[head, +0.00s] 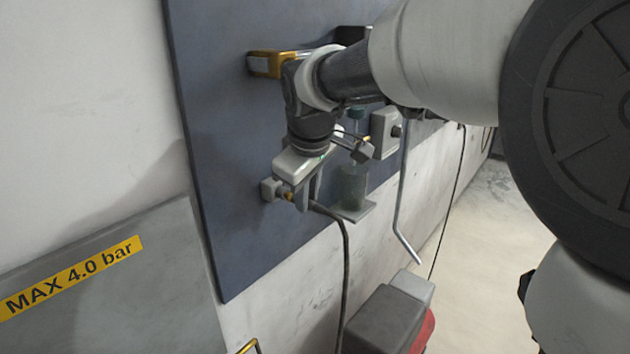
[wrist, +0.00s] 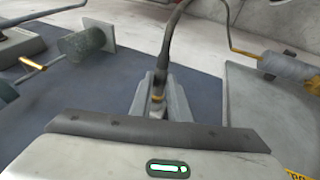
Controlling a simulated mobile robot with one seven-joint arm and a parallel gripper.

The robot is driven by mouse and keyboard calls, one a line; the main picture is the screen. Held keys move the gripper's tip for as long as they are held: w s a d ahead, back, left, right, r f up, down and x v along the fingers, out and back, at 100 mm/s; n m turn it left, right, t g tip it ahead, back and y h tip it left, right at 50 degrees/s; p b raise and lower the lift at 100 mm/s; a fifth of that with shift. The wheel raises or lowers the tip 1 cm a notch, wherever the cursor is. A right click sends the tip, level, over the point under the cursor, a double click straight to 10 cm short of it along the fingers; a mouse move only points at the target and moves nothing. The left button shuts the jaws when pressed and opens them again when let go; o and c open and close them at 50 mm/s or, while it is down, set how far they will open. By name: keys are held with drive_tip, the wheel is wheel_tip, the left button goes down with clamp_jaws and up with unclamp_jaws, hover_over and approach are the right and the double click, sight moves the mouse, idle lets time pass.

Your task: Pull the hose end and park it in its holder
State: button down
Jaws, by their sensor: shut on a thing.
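My gripper (head: 308,190) is at the lower part of the dark blue panel, shut on the hose end (wrist: 157,98). In the wrist view the hose end shows as a brass-coloured fitting between the two grey fingers. The dark hose (head: 345,250) hangs from it in a curve downward. A small grey block (head: 269,189) with a brass piece is on the panel just left of the fingers. I cannot tell whether the hose end touches this block. Which fixture is the holder is not clear.
A yellow-orange part (head: 265,64) is higher on the panel. A bent grey rod (head: 402,200) hangs to the right. A grey and red box (head: 388,318) is below.

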drive_tip(key=shift+w+a, duration=0.3)
drive_tip(key=shift+a, duration=0.05)
drive_tip(key=c, duration=1.6)
unclamp_jaws()
drive_tip(key=p+v, duration=0.3)
drive_tip(key=v, duration=1.4)
drive_tip(key=shift+s+r, duration=0.15)
drive_tip(key=shift+d, duration=0.1)
drive_tip(key=s+d+f+m, duration=1.1)
drive_tip(key=s+d+f, duration=0.4)
drive_tip(key=s+d, duration=0.15)
drive_tip(key=shift+t+h, duration=0.3)
drive_tip(key=shift+h, duration=0.1)
drive_tip(key=r+p, duration=1.2)
drive_tip(key=shift+s+a, duration=0.1)
drive_tip(key=shift+s, duration=0.2)
